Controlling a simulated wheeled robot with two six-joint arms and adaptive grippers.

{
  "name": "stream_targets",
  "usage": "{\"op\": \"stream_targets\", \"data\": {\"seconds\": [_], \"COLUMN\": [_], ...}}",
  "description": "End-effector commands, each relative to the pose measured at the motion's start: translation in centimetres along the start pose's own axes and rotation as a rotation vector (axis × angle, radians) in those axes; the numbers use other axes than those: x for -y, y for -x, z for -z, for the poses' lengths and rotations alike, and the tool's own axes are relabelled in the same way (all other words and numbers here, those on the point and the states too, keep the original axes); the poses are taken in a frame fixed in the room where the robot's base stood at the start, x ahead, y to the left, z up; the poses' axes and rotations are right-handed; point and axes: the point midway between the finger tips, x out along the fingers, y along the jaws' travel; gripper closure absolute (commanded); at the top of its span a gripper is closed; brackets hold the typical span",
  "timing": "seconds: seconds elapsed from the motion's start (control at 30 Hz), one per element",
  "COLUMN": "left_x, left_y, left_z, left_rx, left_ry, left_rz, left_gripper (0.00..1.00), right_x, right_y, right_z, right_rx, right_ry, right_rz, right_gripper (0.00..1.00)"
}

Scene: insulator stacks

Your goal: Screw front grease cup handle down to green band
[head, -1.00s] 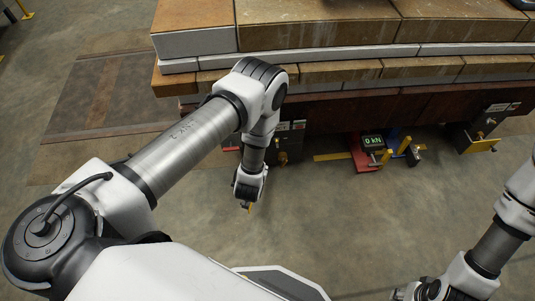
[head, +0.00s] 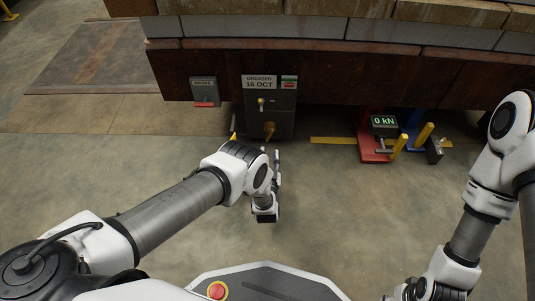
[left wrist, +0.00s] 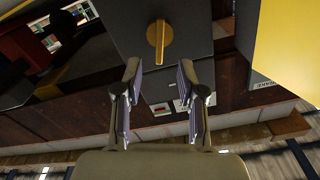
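A dark grey box (head: 284,121) hangs under the rusty beam, with a "GREASED 16 OCT" plate above. A brass grease cup handle (head: 269,128) sticks out low on its front. In the left wrist view the handle (left wrist: 156,42) is a narrow brass bar on the grey face (left wrist: 190,35). My left gripper (head: 271,154) is just in front of and below the handle in the head view. In the left wrist view its fingers (left wrist: 159,67) are apart and empty, with the handle beyond the tips. I cannot make out a green band. My right gripper (head: 402,291) is partly visible at the bottom edge.
A small brass fitting (head: 261,103) sits higher on the box. A plate with a red strip (head: 204,90) is to its left. A red stand (head: 370,145) with a "0 kN" display (head: 384,121) and yellow posts is to the right. The floor in front is clear.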

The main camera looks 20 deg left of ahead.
Motion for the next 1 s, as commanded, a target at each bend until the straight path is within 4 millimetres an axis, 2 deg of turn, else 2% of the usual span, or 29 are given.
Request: {"op": "stream_targets", "data": {"seconds": [0.17, 0.4, 0.5, 0.77, 0.8, 0.9, 1.0], "left_x": [-0.1, -0.1, -0.1, 0.0, 0.0, 0.0, 0.0], "left_y": [-1.5, -6.1, -7.3, -7.7, -7.7, -7.7, -7.7], "left_z": [-0.4, -0.6, -0.4, -0.1, -0.1, -0.1, -0.1], "left_rx": [0.000, 0.001, 0.002, 0.003, 0.003, 0.003, 0.004], "left_ry": [0.000, 0.001, 0.000, -0.001, -0.001, -0.001, -0.001], "left_rz": [0.001, 0.001, 0.000, -0.002, -0.002, -0.002, -0.002], "left_gripper": [0.61, 0.61, 0.61, 0.61, 0.68, 1.00, 1.00], "right_x": [0.0, -0.1, -0.1, -0.1, -0.1, -0.1, -0.1], "right_y": [-1.1, -3.9, -4.5, -4.4, -4.4, -4.4, -4.4], "right_z": [0.1, 0.4, 0.7, 0.8, 0.8, 0.8, 0.8], "right_rx": [-0.003, -0.011, -0.019, -0.023, -0.023, -0.023, -0.023], "right_ry": [-0.002, -0.003, 0.002, 0.003, 0.003, 0.003, 0.003], "right_rz": [0.000, -0.002, -0.003, -0.003, -0.003, -0.003, -0.003], "right_gripper": [0.60, 0.60, 0.60, 0.60, 0.60, 0.60, 0.60]}}
